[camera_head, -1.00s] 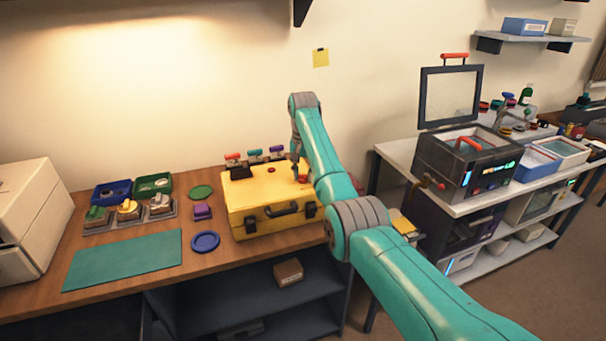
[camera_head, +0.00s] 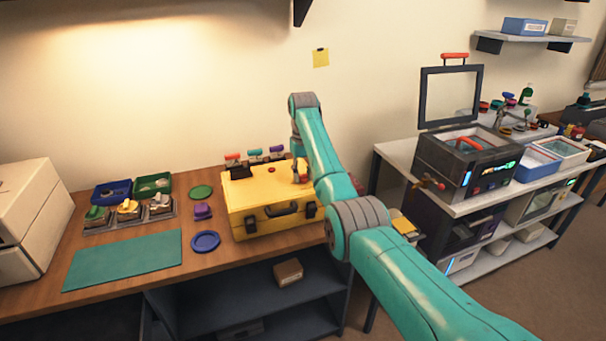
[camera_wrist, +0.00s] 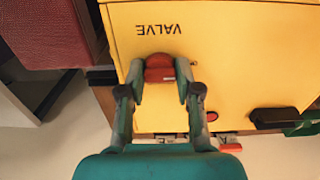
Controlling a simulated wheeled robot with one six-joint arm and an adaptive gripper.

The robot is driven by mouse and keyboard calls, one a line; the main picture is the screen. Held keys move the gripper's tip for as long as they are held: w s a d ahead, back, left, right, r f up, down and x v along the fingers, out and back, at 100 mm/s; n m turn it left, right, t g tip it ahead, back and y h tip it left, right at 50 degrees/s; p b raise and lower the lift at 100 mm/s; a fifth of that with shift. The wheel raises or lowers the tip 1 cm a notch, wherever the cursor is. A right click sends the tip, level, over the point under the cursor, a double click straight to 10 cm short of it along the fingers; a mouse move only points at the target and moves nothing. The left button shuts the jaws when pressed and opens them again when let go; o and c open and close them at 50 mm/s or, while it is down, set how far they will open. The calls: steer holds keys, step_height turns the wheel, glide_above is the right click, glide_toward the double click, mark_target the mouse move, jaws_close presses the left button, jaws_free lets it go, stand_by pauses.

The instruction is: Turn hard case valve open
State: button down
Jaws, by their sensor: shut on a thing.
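The yellow hard case (camera_head: 262,193) stands closed on the wooden bench, with a dark handle and latches on its front. My gripper (camera_wrist: 161,80) is over the lid near its right end. Its two fingers are shut on the red-orange valve knob (camera_wrist: 159,68), beside the printed word VALVE in the wrist view. The case lid also fills much of the wrist view (camera_wrist: 230,50). In the head view my arm and gripper hide most of the valve. I cannot tell from the frames how far the knob is turned.
A blue round dish (camera_head: 205,241), a green disc (camera_head: 201,192) and a teal mat (camera_head: 125,261) lie left of the case. A rack of colour-handled tools (camera_head: 255,155) stands behind it. A grey bench with a dark machine (camera_head: 465,165) stands to the right.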

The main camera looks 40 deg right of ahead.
mark_target(303, 175)
stand_by(0.3)
steer(key=c, duration=0.8)
jaws_free()
step_height(303, 175, up, 8)
steer(key=shift+f, duration=0.25)
